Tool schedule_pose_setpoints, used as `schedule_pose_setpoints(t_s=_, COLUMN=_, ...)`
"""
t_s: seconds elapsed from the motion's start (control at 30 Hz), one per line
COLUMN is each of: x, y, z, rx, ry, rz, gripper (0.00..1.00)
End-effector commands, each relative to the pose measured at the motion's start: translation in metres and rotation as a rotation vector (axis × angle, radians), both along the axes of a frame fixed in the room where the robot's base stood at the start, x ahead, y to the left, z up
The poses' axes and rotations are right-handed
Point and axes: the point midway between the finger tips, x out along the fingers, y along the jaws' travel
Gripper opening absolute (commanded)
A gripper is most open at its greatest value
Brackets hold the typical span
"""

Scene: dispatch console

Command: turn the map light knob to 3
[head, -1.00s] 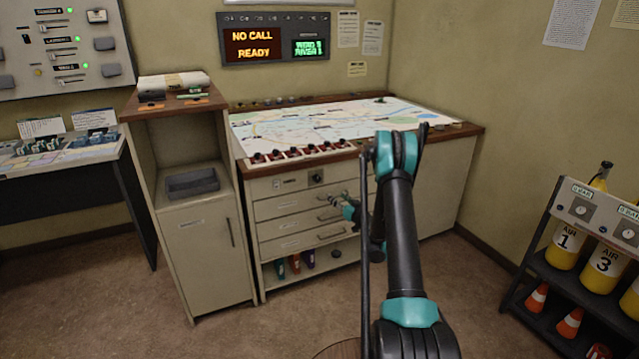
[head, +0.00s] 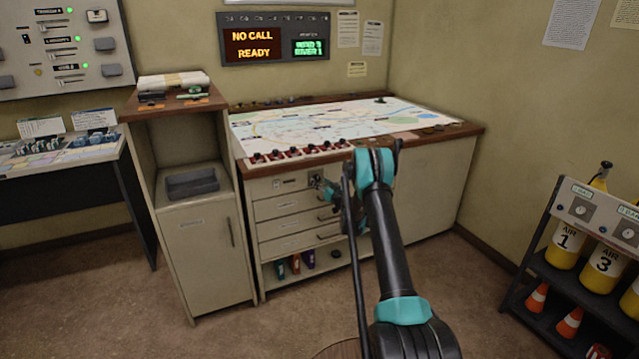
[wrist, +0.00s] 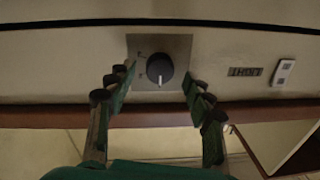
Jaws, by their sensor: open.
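The map light knob (wrist: 159,69) is a round dark knob with a pale pointer line, on a grey metal plate (wrist: 178,48) in the front panel of the map cabinet. Small marks on the plate are too small to read. In the wrist view my gripper (wrist: 154,82) is open, with one finger on each side of the knob and a gap to both. In the head view my gripper (head: 325,186) is in front of the panel at the plate (head: 316,179); it partly hides the knob there.
The map table (head: 330,125) is above the panel, with several small pieces along its front edge. Drawers with handles (head: 288,205) lie below. A label (wrist: 245,71) and a white switch plate (wrist: 284,72) sit beside the knob. A rack of yellow air cylinders (head: 565,245) stands at right.

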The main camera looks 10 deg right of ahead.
Motion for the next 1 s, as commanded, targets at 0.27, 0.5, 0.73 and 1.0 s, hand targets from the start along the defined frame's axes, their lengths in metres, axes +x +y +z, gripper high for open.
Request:
schedule_pose_setpoints(t_s=0.27, x=0.0146, y=0.0051, z=-0.0001, rx=0.0, ry=0.0, rz=-0.001, gripper=0.52)
schedule_pose_setpoints(t_s=0.5, x=0.0147, y=0.0052, z=-0.0001, rx=0.0, ry=0.0, rz=-0.001, gripper=0.49)
schedule_pose_setpoints(t_s=0.73, x=0.0146, y=0.0053, z=0.0, rx=0.0, ry=0.0, rz=-0.001, gripper=0.21)
schedule_pose_setpoints(t_s=1.0, x=0.0145, y=0.0052, z=0.0, rx=0.003, ry=0.001, rz=-0.001, gripper=0.02)
